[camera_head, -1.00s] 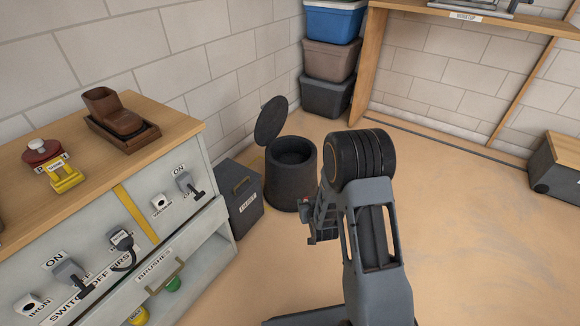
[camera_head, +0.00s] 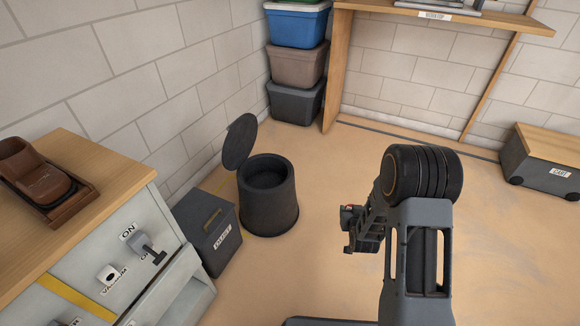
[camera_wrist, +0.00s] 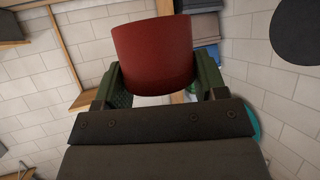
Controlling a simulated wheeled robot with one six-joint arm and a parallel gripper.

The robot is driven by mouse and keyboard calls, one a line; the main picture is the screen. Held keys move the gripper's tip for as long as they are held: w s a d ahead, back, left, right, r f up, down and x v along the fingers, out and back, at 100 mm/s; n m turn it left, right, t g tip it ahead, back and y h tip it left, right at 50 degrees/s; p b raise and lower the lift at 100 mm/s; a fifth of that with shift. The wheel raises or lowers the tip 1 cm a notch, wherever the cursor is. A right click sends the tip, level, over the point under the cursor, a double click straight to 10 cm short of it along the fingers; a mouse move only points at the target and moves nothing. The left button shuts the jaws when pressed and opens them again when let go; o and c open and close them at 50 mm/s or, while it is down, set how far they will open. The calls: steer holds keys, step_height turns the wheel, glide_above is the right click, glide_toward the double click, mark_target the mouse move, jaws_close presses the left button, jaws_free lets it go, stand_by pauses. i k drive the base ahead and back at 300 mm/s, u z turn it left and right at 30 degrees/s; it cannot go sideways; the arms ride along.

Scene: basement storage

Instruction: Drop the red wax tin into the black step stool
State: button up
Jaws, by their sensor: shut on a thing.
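The red wax tin (camera_wrist: 153,55) fills the top middle of the wrist view, between the two green fingers of my gripper (camera_wrist: 155,85). My gripper is shut on it. In the head view my gripper (camera_head: 352,228) is seen mostly from behind, with only a small bit of red showing at it. The black step stool (camera_head: 270,208) is a round drum on the floor with its lid (camera_head: 240,142) raised and its top open. My gripper is to the right of the stool and apart from it.
A dark lidded bin (camera_head: 208,232) stands left of the stool, beside the workbench (camera_head: 90,185) with switches and a brown shoe-shaped item (camera_head: 38,178). Stacked boxes (camera_head: 295,62) stand behind. A low cart (camera_head: 545,165) is at the right. The floor between is clear.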

mark_target(267, 194)
steer(key=z, duration=0.15)
steer(key=i, duration=0.7)
steer(key=u, duration=0.8)
steer(key=i, duration=0.7)
steer(key=u, duration=0.85)
